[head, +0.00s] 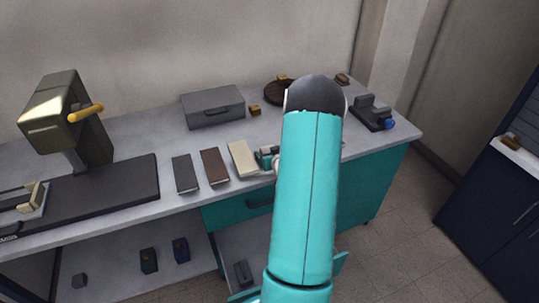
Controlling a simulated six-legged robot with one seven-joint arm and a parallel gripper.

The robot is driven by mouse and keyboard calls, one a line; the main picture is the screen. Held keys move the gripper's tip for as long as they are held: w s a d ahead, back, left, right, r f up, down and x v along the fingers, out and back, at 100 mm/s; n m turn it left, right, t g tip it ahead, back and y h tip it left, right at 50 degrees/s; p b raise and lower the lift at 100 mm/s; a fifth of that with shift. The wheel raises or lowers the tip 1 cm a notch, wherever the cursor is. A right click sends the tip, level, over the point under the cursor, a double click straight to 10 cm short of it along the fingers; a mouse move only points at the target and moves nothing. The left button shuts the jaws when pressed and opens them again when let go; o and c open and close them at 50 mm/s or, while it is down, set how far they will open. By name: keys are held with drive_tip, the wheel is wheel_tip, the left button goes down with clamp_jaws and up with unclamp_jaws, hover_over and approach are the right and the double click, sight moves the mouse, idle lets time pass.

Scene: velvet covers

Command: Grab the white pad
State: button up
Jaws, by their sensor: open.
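The white pad (243,159) is a cream-white flat block near the front edge of the bench. It is the rightmost of three pads in a row, beside a brown pad (215,166) and a dark grey pad (185,173). My gripper (268,157) shows only in part, just right of the white pad; my teal arm hides the rest. It is open, and the white pad lies outside it. I cannot tell whether they touch.
A grey case (213,107) stands behind the pads, with a small tan block (255,110) beside it. A press-like machine (69,118) stands on a dark mat (125,184) at left. A black device (372,113) is at right. Bench surface between pads and case is clear.

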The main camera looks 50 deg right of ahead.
drive_tip(key=shift+w+d+f, duration=0.15)
drive_tip(key=shift+w+d, duration=0.05)
drive_tip(key=shift+w, duration=0.2)
drive_tip(key=c, duration=1.1)
drive_tip(key=shift+o, duration=0.2)
drive_tip(key=shift+r, duration=0.2)
